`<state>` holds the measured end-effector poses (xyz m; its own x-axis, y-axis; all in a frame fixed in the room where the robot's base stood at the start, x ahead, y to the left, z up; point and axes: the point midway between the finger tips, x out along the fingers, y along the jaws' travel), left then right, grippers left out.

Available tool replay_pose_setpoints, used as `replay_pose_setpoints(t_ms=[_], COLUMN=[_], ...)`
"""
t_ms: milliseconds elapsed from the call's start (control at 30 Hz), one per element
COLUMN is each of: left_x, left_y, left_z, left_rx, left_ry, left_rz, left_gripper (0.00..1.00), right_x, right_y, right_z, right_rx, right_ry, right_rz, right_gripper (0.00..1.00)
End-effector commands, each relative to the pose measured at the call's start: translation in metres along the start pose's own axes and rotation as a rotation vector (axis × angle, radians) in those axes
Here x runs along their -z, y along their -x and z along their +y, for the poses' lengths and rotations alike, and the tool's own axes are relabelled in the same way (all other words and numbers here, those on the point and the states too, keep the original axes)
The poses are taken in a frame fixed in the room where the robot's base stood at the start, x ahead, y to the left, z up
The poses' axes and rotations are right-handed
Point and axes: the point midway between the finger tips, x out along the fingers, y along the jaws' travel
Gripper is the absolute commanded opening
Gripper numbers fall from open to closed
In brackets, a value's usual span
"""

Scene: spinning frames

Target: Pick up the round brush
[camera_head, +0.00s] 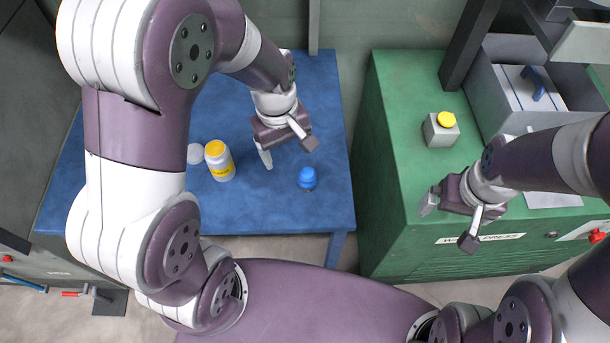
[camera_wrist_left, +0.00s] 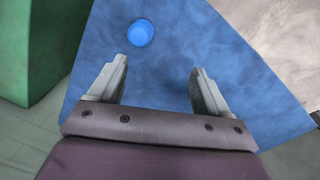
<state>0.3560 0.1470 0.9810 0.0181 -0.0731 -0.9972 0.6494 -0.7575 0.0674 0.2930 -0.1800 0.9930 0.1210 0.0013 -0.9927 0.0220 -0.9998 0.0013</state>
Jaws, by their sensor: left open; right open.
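A small round blue object (camera_head: 307,178), which looks like the round brush, stands on the blue table (camera_head: 255,215) near its front right part. My left gripper (camera_head: 287,151) is open and empty above the table, just behind and to the left of the brush. In the left wrist view the brush (camera_wrist_left: 140,33) shows as a blue disc beyond the fingertips of the open left gripper (camera_wrist_left: 158,66), nearer the left finger and apart from both. My right gripper (camera_head: 448,222) is open and empty over the front of the green machine.
A white bottle with a yellow cap (camera_head: 219,161) stands left of the brush, beside a white round piece (camera_head: 194,154). The green machine (camera_head: 395,165) carries a grey box with a yellow button (camera_head: 441,128) and a grey bin (camera_head: 490,100). A gap separates table and machine.

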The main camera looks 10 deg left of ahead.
Motion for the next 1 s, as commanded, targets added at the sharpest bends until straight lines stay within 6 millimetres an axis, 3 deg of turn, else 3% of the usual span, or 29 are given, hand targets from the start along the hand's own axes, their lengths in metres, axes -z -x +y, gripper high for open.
replay_pose_setpoints(t_ms=[200, 333, 600, 767, 1000], left_x=[0.005, 0.005, 0.001, 0.000, -0.001], left_y=[-0.006, -0.010, -0.066, -0.085, -0.127], left_z=[0.023, 0.029, 0.030, 0.030, 0.032], left_rx=[0.010, 0.019, 0.022, 0.020, 0.020], left_ry=[0.396, 0.540, 0.559, 0.558, 0.556], left_rz=[-0.050, -0.068, -0.070, -0.069, -0.068], left_gripper=[0.78, 0.78, 0.78, 0.78, 0.78], right_x=[0.000, 0.000, -0.001, -0.001, -0.001], right_y=[-0.004, -0.005, -0.008, -0.008, -0.009], right_z=[0.000, 0.000, 0.000, 0.000, 0.000], right_rx=[0.000, 0.000, 0.000, 0.000, 0.000], right_ry=[0.000, 0.000, 0.000, 0.000, 0.000], right_rz=[0.000, 0.000, 0.000, 0.000, 0.000], right_gripper=[0.97, 0.97, 0.97, 0.97, 0.97])
